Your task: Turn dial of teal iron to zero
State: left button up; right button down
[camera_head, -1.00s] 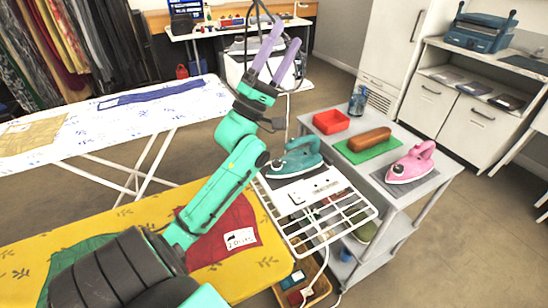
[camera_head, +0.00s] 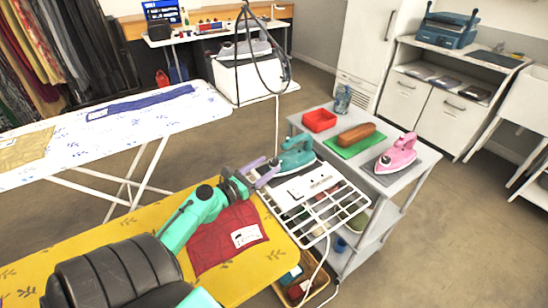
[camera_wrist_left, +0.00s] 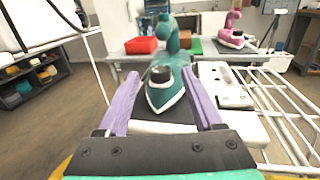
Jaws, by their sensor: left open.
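The teal iron (camera_head: 297,157) rests flat on a dark pad at the end of the yellow ironing board, by the white wire rack. In the left wrist view the teal iron (camera_wrist_left: 166,82) lies straight ahead, its pointed end toward me, with a dark round dial (camera_wrist_left: 161,74) on top. My left gripper (camera_head: 262,172) is open, its purple fingers just left of the iron in the head view. In the wrist view the fingers (camera_wrist_left: 161,100) stand on both sides of the iron's front, and I cannot tell whether they touch it. My right gripper is not in view.
The white wire rack (camera_head: 330,213) holds a white power strip (camera_head: 312,184). A grey cart (camera_head: 421,164) carries a red bin (camera_head: 319,120), a brown block on a green mat (camera_head: 344,151) and a pink iron (camera_head: 397,155). A red cloth (camera_head: 222,240) lies on the yellow board (camera_head: 150,215).

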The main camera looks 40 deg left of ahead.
aim_at(274, 160)
pick_arm(q)
jog(key=w, duration=0.4)
jog(key=shift+w+d, duration=0.1)
jog(key=shift+d, duration=0.1)
jog(key=shift+c, duration=0.3)
grip_shut()
jog(key=n+y+p, duration=0.1)
jog(key=p, duration=0.1)
jog(key=n+y+p, duration=0.1)
jog(key=y+p, duration=0.1)
jog(key=n+y+p, duration=0.1)
jog(key=y+p, duration=0.1)
jog(key=shift+r+p, duration=0.3)
jog(key=shift+p, duration=0.05)
jog(key=shift+f+n+g+y, duration=0.25)
jog(key=shift+n+g+y, duration=0.15)
jog(key=shift+n+y, duration=0.45)
jog(key=shift+f+y, duration=0.1)
jog(key=shift+y, duration=0.15)
